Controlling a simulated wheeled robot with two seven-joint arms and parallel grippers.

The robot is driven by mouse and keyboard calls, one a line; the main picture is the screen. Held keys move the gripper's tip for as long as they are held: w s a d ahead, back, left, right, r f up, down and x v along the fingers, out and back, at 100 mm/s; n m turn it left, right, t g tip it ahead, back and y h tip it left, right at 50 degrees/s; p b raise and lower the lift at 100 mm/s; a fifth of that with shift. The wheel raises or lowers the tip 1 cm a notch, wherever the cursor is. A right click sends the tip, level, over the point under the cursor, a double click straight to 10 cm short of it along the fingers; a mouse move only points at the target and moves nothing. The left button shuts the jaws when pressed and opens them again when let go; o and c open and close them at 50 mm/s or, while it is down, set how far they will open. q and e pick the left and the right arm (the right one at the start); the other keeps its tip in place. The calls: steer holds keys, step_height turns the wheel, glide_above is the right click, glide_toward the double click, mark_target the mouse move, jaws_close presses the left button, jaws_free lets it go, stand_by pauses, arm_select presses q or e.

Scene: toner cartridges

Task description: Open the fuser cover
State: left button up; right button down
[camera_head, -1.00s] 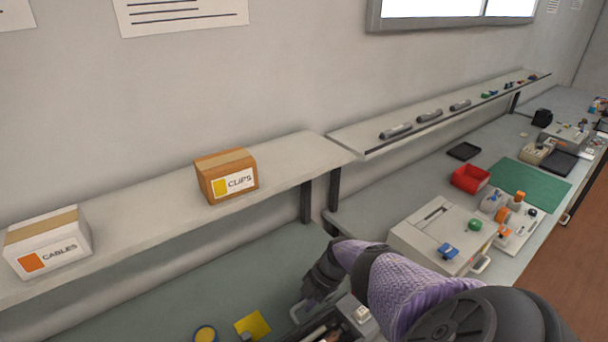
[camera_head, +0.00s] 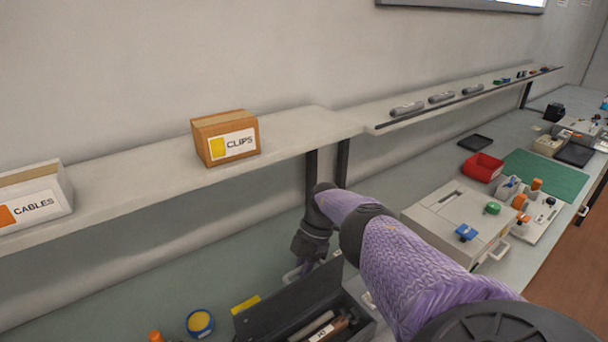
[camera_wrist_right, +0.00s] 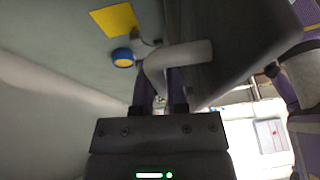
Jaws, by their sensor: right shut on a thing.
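The fuser cover (camera_head: 290,302) is a dark grey panel, standing raised along the far side of an open dark housing (camera_head: 362,322). Inside the housing lie a grey roller-like part and a brown part with a white label. My right gripper (camera_head: 304,266) is at the far side of the cover, by its pale handle (camera_head: 291,275). In the right wrist view, my right gripper's fingers (camera_wrist_right: 160,88) are shut on the pale handle (camera_wrist_right: 182,54), beside the dark cover panel (camera_wrist_right: 232,40). My left gripper is not in view.
A blue-rimmed yellow round tub (camera_head: 200,322) and a yellow sheet (camera_head: 246,304) lie left of the housing. A shelf above carries a clips box (camera_head: 226,138) and a cables box (camera_head: 35,205). A pale machine (camera_head: 450,222) stands to the right.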

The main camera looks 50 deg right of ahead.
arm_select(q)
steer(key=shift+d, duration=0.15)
arm_select(e)
steer(key=c, duration=1)
jaws_free()
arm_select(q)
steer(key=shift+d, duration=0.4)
arm_select(e)
steer(key=shift+o, duration=0.4)
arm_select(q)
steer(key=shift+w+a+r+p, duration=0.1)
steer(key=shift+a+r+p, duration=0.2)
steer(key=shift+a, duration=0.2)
arm_select(e)
steer(key=v, duration=1)
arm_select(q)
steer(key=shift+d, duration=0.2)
